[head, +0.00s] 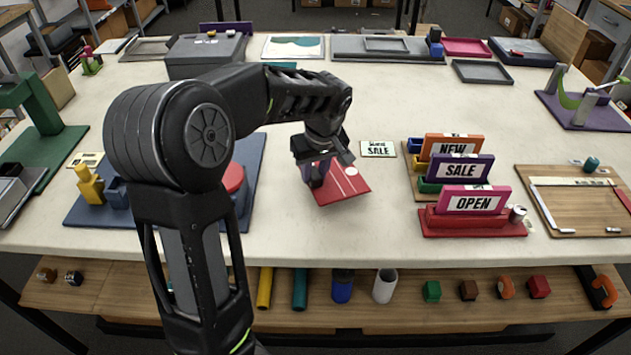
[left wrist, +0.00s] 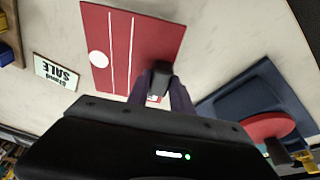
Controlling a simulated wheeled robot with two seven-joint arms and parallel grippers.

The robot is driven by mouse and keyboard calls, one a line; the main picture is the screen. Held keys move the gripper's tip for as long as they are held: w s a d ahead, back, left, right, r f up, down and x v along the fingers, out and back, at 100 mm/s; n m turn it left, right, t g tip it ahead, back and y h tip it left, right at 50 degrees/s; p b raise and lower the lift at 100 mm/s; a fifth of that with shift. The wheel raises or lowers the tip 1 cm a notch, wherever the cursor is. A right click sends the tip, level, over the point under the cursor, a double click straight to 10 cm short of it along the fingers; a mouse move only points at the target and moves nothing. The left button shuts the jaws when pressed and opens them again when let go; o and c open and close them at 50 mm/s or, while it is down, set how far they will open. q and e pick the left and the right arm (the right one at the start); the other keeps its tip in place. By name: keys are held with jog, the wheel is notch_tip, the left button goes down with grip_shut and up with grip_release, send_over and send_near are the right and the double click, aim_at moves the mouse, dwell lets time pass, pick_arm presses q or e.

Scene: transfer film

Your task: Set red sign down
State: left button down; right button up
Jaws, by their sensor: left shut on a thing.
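A flat red sign (head: 340,184) with white stripes and a white dot is at the middle of the table in the head view. It also shows in the left wrist view (left wrist: 148,45). My left gripper (head: 318,172) is shut on the sign near its left edge. The sign is over the tabletop; I cannot tell whether it touches. In the left wrist view, the gripper's fingertips (left wrist: 160,82) meet the sign's lower edge. My right gripper is not in view.
A small "SALE" card (head: 378,149) lies to the right of the sign. Further right stand the NEW, SALE and OPEN signs (head: 473,199) on their bases. A blue board (head: 245,165) with a red disc (head: 233,178) is on the left. Bare table (head: 400,105) lies behind.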

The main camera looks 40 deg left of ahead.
pick_arm(q)
notch_tip(320, 180, down, 3)
jog(key=shift+f+p, duration=0.2)
jog(key=shift+p, duration=0.1)
jog(key=shift+f, duration=0.15)
